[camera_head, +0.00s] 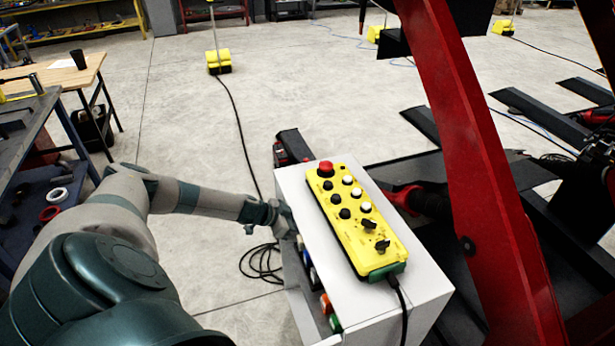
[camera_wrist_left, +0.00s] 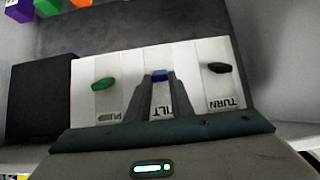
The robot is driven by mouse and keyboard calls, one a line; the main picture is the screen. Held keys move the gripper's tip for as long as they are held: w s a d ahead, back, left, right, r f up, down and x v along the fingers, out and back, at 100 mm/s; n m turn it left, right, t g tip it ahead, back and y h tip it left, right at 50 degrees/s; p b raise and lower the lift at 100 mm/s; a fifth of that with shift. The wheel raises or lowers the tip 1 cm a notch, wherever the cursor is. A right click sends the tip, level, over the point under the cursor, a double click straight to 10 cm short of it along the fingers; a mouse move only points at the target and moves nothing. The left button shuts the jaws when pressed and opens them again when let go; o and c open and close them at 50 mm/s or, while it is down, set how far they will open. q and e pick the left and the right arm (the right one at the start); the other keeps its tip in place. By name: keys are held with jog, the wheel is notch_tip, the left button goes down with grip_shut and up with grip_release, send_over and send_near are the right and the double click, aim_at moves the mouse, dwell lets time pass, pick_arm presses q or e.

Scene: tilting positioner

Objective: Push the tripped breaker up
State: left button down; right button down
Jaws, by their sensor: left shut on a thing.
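The white breaker panel (camera_wrist_left: 125,62) shows in the left wrist view, with a green toggle (camera_wrist_left: 103,84), a blue toggle (camera_wrist_left: 160,75) at the TILT strip and a black toggle (camera_wrist_left: 219,68) at the TURN strip. The green toggle's label is hard to read. The three toggles lie roughly in one line; I cannot tell from their pose which is tripped. My left gripper (camera_wrist_left: 159,82) is shut on the blue toggle, one finger on each side. In the head view my left gripper (camera_head: 284,222) is at the left side of the grey cabinet (camera_head: 415,290), and the panel is hidden.
A yellow control pendant (camera_head: 350,215) with a red button lies on the cabinet top. Coloured parts, one orange (camera_head: 326,303), line the cabinet's left side. A red machine arm (camera_head: 480,170) stands close on the right. A workbench (camera_head: 40,120) is at the left; open floor lies between.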

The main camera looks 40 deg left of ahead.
pick_arm(q)
jog(key=shift+w+r, duration=0.1)
dwell(0.4)
jog(key=c, duration=1.6)
grip_release()
jog(key=shift+o, duration=0.2)
jog(key=b+v, duration=0.7)
jog(key=v, duration=1)
jog(key=shift+b, duration=0.3)
jog(key=shift+r, duration=0.2)
